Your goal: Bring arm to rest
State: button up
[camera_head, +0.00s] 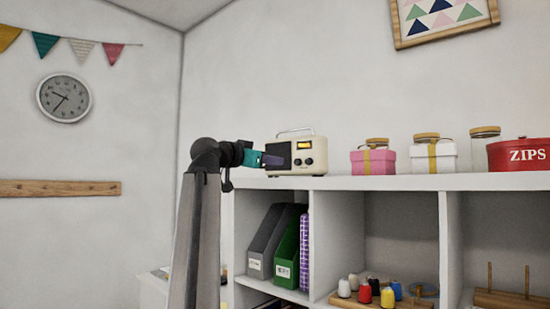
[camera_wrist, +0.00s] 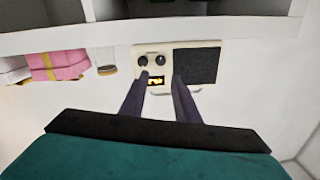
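My arm rises in front of the shelf in the head view, and my gripper (camera_head: 281,160) points right, its fingers overlapping the left part of a cream radio (camera_head: 307,158). In the wrist view, which is upside down, my gripper (camera_wrist: 160,79) shows two dark fingers standing apart with nothing held between them. The radio (camera_wrist: 208,66) lies beyond the fingertips, with its knobs, lit display and dark speaker visible. I cannot tell how far the fingertips are from it.
The white shelf (camera_head: 395,182) carries a pink box (camera_head: 373,162), a white box (camera_head: 433,158), jars and a red ZIPS tin (camera_head: 518,154). Files (camera_head: 275,240) and thread spools (camera_head: 365,293) fill compartments below. Left of my arm is open room before a wall with a clock (camera_head: 64,97).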

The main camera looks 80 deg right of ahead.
jog(key=shift+w+a, duration=0.15)
jog(key=shift+a, duration=0.2)
dwell(0.4)
